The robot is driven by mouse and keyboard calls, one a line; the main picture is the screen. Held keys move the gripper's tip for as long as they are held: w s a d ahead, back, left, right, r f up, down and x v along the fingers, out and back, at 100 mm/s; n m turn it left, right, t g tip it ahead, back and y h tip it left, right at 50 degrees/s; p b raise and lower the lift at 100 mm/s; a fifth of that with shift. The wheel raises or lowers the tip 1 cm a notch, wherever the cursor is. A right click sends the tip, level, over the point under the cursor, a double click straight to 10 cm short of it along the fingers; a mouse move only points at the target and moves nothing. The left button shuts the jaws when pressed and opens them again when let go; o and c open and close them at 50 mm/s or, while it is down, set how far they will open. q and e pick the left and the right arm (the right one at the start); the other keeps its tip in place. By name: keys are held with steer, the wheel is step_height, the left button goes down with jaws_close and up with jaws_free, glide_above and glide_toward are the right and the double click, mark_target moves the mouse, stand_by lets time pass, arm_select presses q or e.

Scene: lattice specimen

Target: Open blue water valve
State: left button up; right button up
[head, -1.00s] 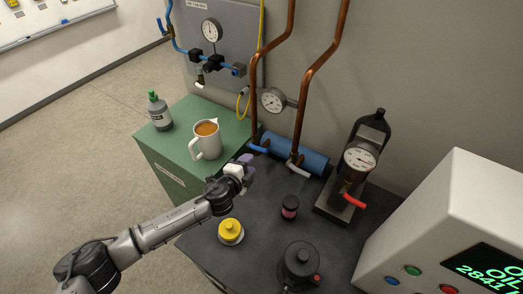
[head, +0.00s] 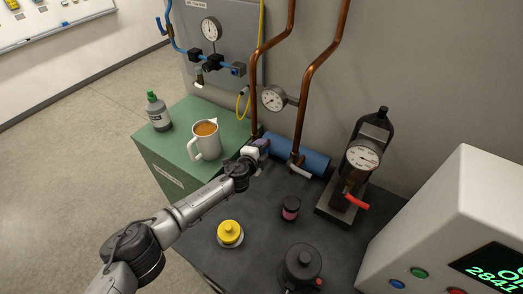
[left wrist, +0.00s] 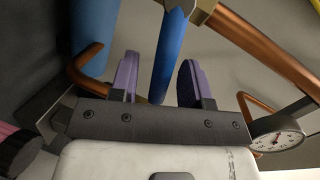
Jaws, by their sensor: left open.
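The blue valve lever sits low on the left copper pipe (head: 255,100), and my left gripper (head: 261,146) largely hides it in the head view. In the left wrist view the blue lever (left wrist: 171,55) stands between the two purple fingers of my left gripper (left wrist: 158,78). The fingers are open, with a visible gap on each side of the lever. My right gripper is not in view.
A blue cylinder (head: 305,158) lies behind, with a white lever (head: 300,171) at the right pipe. A mug (head: 205,140) and a bottle (head: 158,112) stand on the green cabinet (head: 180,160). A yellow-topped item (head: 230,232) and dark jar (head: 291,208) stand nearby.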

arm_select(q)
steer(key=shift+c, duration=0.2)
jaws_close()
stand_by(0.3)
